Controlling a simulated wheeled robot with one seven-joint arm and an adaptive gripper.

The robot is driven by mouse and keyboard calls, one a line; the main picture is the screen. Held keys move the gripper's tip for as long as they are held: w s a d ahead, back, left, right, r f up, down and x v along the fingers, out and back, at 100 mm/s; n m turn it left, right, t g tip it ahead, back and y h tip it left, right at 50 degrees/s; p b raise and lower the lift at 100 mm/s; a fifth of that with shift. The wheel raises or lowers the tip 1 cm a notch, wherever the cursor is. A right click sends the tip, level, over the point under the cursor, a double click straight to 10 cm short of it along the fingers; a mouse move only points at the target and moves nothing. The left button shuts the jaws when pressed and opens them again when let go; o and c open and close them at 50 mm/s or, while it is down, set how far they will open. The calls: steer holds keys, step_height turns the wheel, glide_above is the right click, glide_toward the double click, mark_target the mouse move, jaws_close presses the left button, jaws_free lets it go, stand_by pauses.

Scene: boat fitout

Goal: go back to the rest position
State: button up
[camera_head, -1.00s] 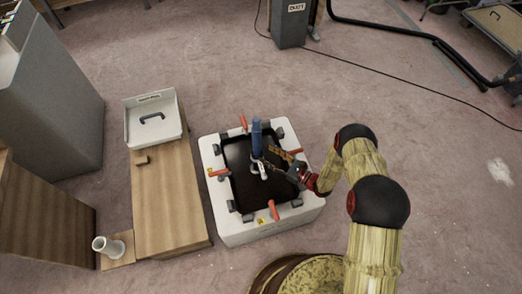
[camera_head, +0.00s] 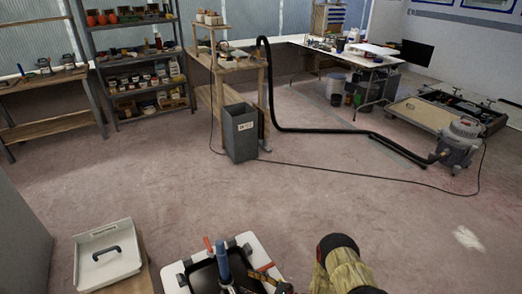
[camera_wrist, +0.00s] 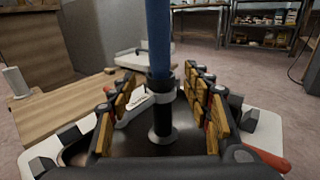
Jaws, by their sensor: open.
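My gripper (camera_wrist: 158,105) is open in the wrist view. Its two yellow-padded fingers stand apart, one to each side of a blue-topped post (camera_wrist: 159,45) with a dark lower part and a pale collar. The post stands upright on the dark panel of a white-rimmed fixture (camera_wrist: 262,133). In the head view the post (camera_head: 222,262) and the fixture's rim (camera_head: 172,275) show at the bottom edge. My gripper is mostly cut off there, so its fingertips are not clear. I cannot tell whether any finger touches the post.
A white tray with a dark handle (camera_head: 107,254) lies left of the fixture on a wooden bench. Orange-handled clamps (camera_wrist: 272,158) sit on the fixture's rim. A grey bin (camera_head: 240,132), a black hose (camera_head: 335,130) and a vacuum (camera_head: 461,142) stand farther back. Open floor (camera_head: 330,195) lies between.

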steer(key=s+a+f+n+g, duration=0.1)
steer(key=s+f+n+g, duration=0.3)
steer(key=s, duration=0.6)
steer(key=s+d+r+n+g+h, duration=0.2)
steer(key=s+r+n+g+h, duration=0.15)
steer(key=s+r+g, duration=0.4)
steer(key=s+d+r+n+t+h+p, duration=0.15)
steer(key=d+r+n+h, duration=0.25)
steer(key=d+r, duration=0.55)
steer(key=s+d+r+n+t+h+p, duration=0.15)
steer(key=d+r+n+h, duration=0.3)
steer(key=r, duration=0.95)
steer(key=s+d+r+n+t+h+p, duration=0.1)
steer(key=s+d+r+n+h, duration=0.15)
steer(key=d+r+n, duration=0.6)
steer(key=s+d+r+m+t+h+p, duration=0.1)
steer(key=r+t, duration=0.2)
steer(key=r, duration=0.8)
steer(key=s+d+r+m+t+h+p, duration=0.1)
steer(key=s+r+t+p, duration=0.1)
steer(key=r, duration=0.9)
steer(key=shift+r+t, duration=0.3)
steer(key=shift+t, duration=0.55)
steer(key=shift+s, duration=0.15)
steer(key=shift+c, duration=0.8)
